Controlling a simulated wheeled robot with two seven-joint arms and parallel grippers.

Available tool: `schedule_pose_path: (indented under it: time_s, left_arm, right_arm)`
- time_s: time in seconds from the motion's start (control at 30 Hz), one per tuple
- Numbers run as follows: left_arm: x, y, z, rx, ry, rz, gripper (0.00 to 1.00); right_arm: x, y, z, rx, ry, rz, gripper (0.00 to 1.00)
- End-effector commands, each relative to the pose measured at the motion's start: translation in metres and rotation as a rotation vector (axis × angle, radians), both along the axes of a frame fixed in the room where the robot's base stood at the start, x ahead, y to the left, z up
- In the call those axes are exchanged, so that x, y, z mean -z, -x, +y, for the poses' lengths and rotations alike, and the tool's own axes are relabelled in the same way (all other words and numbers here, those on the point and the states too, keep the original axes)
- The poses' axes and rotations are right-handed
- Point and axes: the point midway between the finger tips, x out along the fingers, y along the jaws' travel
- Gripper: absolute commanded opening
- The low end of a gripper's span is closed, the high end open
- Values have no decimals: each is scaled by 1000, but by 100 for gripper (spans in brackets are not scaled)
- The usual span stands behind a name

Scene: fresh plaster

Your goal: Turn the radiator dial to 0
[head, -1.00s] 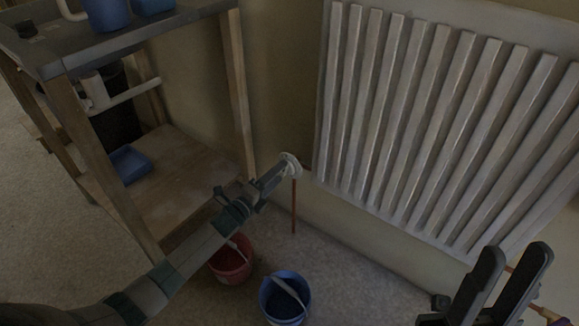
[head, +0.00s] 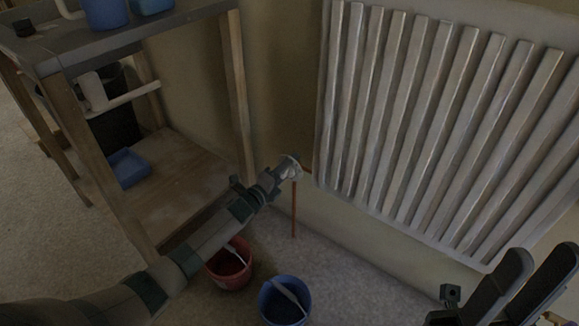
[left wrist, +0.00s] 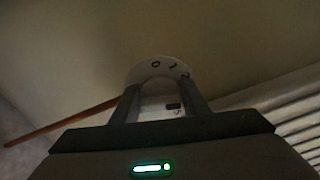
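The radiator dial (head: 292,168) is a small white round part at the radiator's lower left corner, on top of a copper pipe. In the left wrist view the white dial (left wrist: 150,72) shows dark marks that look like 0, 1 and 2 along its far rim. My left gripper (head: 284,171) is at the dial. In the left wrist view its two fingers lie on both sides of the white knob, which fills the gap between them, so it looks shut on it. A small dark mark shows on the knob. My right gripper (head: 522,285) is open and empty at the lower right.
The white ribbed radiator (head: 430,120) fills the right. The copper pipe (head: 294,212) runs down to the floor. A red bucket (head: 230,268) and a blue bucket (head: 285,300) stand below my left arm. A wooden shelf unit (head: 240,90) stands at the left.

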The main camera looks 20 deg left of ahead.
Motion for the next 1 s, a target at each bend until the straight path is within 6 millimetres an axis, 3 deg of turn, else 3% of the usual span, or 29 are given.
schedule_pose_path:
  time_s: [0.07,0.57,1.0]
  left_arm:
    - [0,0,0,0,0,1,18]
    - [0,0,0,0,72,28,18]
    - [1,0,1,-1,378,139,18]
  right_arm:
    - [0,0,0,0,0,0,31]
    - [-2,1,0,1,-1,-3,31]
    - [5,-5,1,10,25,80,31]
